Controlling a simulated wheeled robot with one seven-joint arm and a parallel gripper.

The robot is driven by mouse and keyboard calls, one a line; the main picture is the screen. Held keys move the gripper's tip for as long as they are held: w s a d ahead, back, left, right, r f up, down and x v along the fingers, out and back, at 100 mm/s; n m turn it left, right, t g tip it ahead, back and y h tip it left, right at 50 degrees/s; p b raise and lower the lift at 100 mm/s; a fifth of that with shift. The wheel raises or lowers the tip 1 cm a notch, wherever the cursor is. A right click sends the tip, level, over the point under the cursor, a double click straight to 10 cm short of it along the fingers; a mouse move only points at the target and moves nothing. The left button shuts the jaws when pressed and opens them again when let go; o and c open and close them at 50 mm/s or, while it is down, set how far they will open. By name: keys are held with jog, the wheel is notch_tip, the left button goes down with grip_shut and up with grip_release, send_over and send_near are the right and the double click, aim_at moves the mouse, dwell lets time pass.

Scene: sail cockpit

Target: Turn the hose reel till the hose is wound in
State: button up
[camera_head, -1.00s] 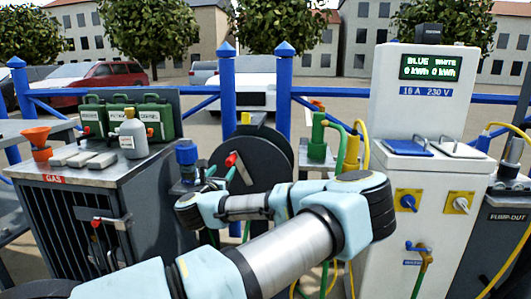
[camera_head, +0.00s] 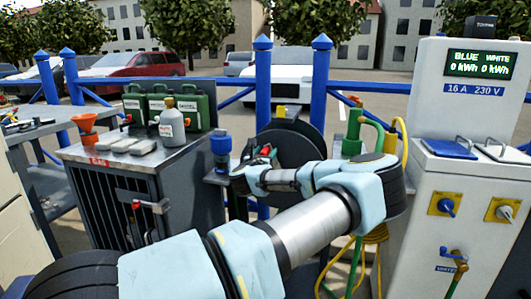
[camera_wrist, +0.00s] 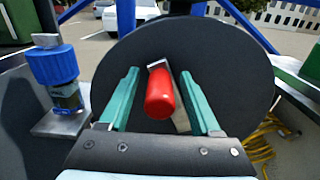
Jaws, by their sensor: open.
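The hose reel (camera_head: 296,146) is a dark round disc between two blue posts, partly hidden by my arm in the head view. In the wrist view the reel's disc (camera_wrist: 220,65) fills the middle. Its red crank handle (camera_wrist: 160,95) points towards the camera on a pale crank arm. My gripper (camera_wrist: 158,92) is open, with a green finger on each side of the red handle and a gap on both sides. In the head view my gripper (camera_head: 255,165) is small and close to the reel. No hose shows clearly on the reel.
A blue-capped fitting (camera_wrist: 55,70) stands left of the reel. A grey gas cabinet (camera_head: 110,185) with green canisters is further left. A white power pedestal (camera_head: 450,210) stands right. Yellow hose (camera_head: 375,240) hangs in coils below right of the reel.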

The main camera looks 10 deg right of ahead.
grip_shut()
dwell(0.5)
dwell(0.8)
